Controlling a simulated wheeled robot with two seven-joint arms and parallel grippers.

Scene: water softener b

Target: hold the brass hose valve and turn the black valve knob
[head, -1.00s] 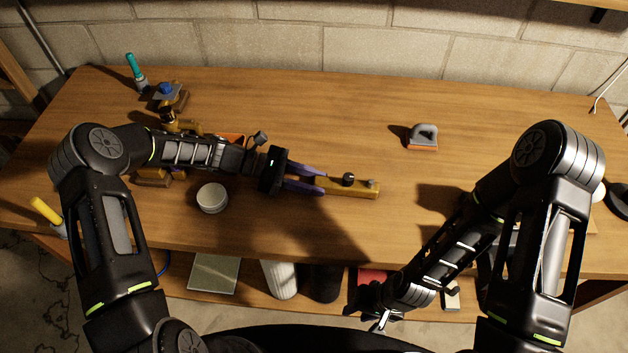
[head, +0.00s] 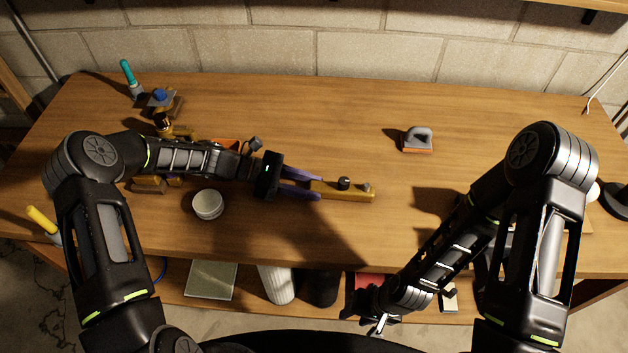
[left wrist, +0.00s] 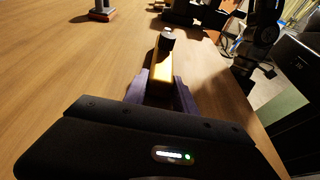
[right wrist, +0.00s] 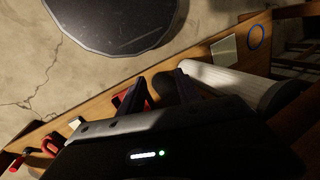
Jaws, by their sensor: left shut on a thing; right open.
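The brass hose valve (head: 357,194) is a long yellow bar lying over the middle of the workbench, with the black valve knob (head: 344,183) upright on its top. My left gripper (head: 317,188) is shut on the left end of the valve, its purple fingers on either side. The left wrist view shows the valve (left wrist: 161,68) between the fingers and the knob (left wrist: 168,34) beyond them. My right gripper (head: 381,322) is open and empty, low in front of the bench edge, well away from the knob. Its fingers (right wrist: 165,90) show in the right wrist view.
A grey sander with an orange base (head: 417,139) stands behind and right of the valve. A round white-lidded tin (head: 208,204) sits near the left arm. Several tools crowd the back left. A lower shelf (head: 235,300) holds several items.

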